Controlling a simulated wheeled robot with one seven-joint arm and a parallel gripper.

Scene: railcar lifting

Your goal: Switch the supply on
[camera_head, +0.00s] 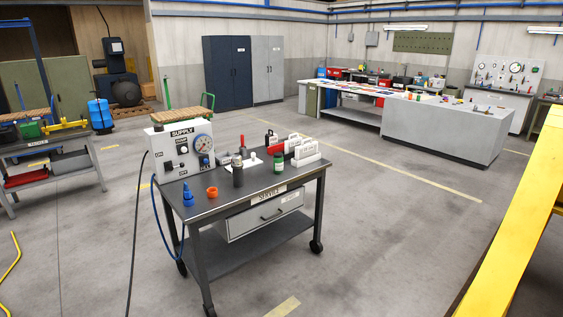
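A white supply box (183,148) labelled SUPPLY stands upright on the far left part of a grey wheeled service table (225,194). Its front carries a round gauge (203,142), dark knobs or switches on the left, and small ON and OFF lettering. The switch position is too small to tell. A black cable hangs from the box's left side to the floor, and a blue hose (160,220) loops down beside the table. My gripper is not in view.
A yellow beam (515,220) rises at the right. Floor in front and right of the table is clear.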

